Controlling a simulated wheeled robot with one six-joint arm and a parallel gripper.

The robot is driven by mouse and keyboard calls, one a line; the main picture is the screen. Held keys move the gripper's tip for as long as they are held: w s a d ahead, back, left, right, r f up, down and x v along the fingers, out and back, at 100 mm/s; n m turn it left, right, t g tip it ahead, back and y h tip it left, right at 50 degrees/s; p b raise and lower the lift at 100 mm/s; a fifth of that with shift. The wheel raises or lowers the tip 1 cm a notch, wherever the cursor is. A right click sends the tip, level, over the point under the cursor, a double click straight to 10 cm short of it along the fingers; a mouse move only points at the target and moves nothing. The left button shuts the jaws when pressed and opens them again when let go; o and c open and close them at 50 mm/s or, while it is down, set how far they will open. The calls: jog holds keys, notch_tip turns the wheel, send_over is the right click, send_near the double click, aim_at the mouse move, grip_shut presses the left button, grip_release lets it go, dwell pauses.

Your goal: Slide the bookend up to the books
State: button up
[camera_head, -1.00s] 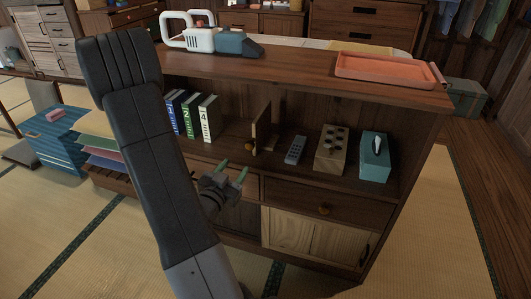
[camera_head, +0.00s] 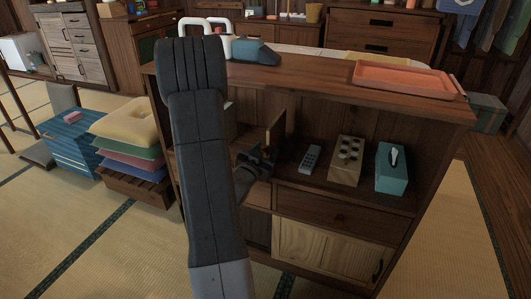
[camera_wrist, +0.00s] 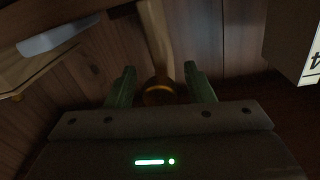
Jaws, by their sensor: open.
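The wooden bookend (camera_head: 275,132) stands on the open shelf, right of my arm in the head view. In the wrist view its upright panel (camera_wrist: 157,40) shows edge-on, with a round brass knob (camera_wrist: 158,92) low on it. My gripper (camera_head: 262,158) is at the bookend. In the wrist view its two green fingers (camera_wrist: 161,86) are apart, one on each side of the knob; contact cannot be told. My arm hides most of the books in the head view. The book marked 4 (camera_wrist: 297,40) shows at the right edge of the wrist view, apart from the bookend.
Right of the bookend on the shelf are a grey remote (camera_head: 311,158), a wooden box with knobs (camera_head: 346,160) and a teal tissue box (camera_head: 392,170). The cabinet top (camera_head: 300,78) is above the shelf. Stacked cushions (camera_head: 128,125) stand at the left.

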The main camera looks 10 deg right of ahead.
grip_shut()
jog(key=w+a+p, duration=0.1)
jog(key=w+a, duration=0.3)
jog(key=a, duration=0.3)
jog(key=w+a+p, duration=0.1)
jog(key=w+a, duration=0.4)
jog(key=a, duration=0.2)
jog(key=w+a+p, duration=0.2)
jog(key=w+a, duration=0.3)
jog(key=a, duration=0.1)
jog(key=shift+w+a, duration=0.1)
jog(key=shift+a, duration=0.3)
grip_release()
jog(key=p+v, duration=0.3)
jog(key=v, duration=1.1)
jog(key=shift+w+d, duration=0.1)
